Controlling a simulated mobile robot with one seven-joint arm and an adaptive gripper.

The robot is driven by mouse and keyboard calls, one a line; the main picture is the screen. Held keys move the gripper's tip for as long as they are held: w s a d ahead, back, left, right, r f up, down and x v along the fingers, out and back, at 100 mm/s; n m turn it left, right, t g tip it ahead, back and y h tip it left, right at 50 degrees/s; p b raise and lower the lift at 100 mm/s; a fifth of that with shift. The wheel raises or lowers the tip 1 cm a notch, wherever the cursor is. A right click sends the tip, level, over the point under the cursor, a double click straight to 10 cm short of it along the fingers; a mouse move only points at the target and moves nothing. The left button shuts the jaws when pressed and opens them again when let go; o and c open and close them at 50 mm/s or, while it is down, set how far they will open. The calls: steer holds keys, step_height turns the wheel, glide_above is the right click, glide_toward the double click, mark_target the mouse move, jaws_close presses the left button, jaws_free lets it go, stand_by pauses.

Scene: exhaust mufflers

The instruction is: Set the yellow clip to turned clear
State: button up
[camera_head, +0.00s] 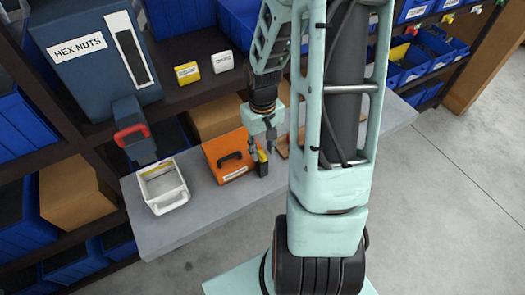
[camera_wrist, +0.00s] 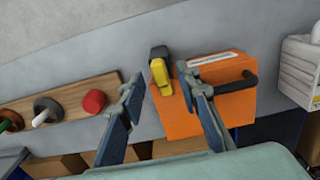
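The yellow clip (camera_wrist: 158,74) has a black end and sits at the near-left side of the orange case (camera_wrist: 232,104) in the wrist view. In the head view the clip (camera_head: 262,157) shows as a small yellow and black piece at the case's right side, partly behind my gripper. The case (camera_head: 226,160) has a black handle and a white label. My gripper (camera_wrist: 163,88) is open and points down over the clip. In the wrist view the clip appears between its two fingers. I cannot tell whether a finger touches it.
A wooden board with several knobs (camera_wrist: 94,101) lies left of the clip in the wrist view. A white bin (camera_head: 165,187) stands left of the case, under the hex nuts dispenser (camera_head: 96,55). The grey bench (camera_head: 215,203) is bare at its front edge. Shelves with blue bins stand behind.

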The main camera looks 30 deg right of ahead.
steer(key=shift+f, duration=0.8)
jaws_close()
